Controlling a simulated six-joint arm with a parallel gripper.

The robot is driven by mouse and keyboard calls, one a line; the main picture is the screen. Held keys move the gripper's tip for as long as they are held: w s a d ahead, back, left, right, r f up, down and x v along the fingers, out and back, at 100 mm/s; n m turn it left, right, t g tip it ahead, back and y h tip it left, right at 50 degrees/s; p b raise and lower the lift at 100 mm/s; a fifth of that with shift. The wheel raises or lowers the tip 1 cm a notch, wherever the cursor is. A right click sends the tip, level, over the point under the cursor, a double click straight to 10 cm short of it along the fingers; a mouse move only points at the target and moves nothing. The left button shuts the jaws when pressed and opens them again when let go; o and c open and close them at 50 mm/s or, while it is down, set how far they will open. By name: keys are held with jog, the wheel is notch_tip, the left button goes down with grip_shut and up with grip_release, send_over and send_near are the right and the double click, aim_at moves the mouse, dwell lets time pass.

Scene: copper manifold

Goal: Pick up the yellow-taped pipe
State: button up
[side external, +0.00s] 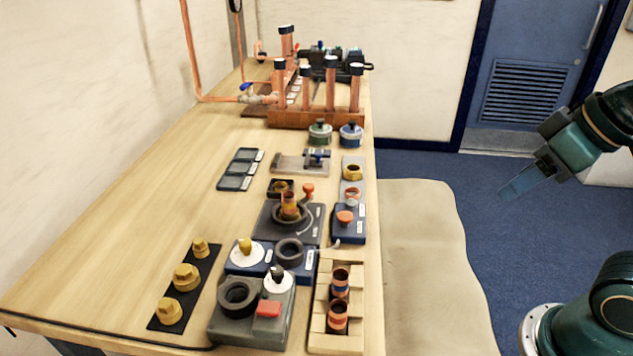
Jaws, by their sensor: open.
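My gripper (520,182) is at the right, raised over the blue floor and well clear of the bench. It is open, and nothing shows between its fingers. I cannot make out yellow tape for certain on any pipe. A short copper piece with a yellowish tint (289,203) stands upright in a dark round fixture at mid-bench. Several tall dark-capped copper pipes (331,85) stand in a wooden block at the back.
Brass fittings (186,277) sit on a black strip at the front left. A grey fixture (237,297) with a dark ring stands beside the wooden rack (323,341). Two tins (320,132) stand before the back block. The bench's left side (135,215) is largely clear.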

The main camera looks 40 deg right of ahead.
jog(key=shift+r, duration=0.1)
jog(key=shift+c, duration=0.3)
dwell(0.4)
jog(key=w+a+r+m+g, duration=0.1)
jog(key=w+a+r+m, duration=0.1)
jog(key=w+r+m, duration=0.45)
jog(key=m+g, duration=0.5)
jog(key=m, duration=0.4)
send_over(287, 195)
notch_tip(287, 195, down, 9)
jog(key=shift+f, duration=0.2)
jog(key=shift+f, duration=4.15)
jog(key=shift+f, duration=0.1)
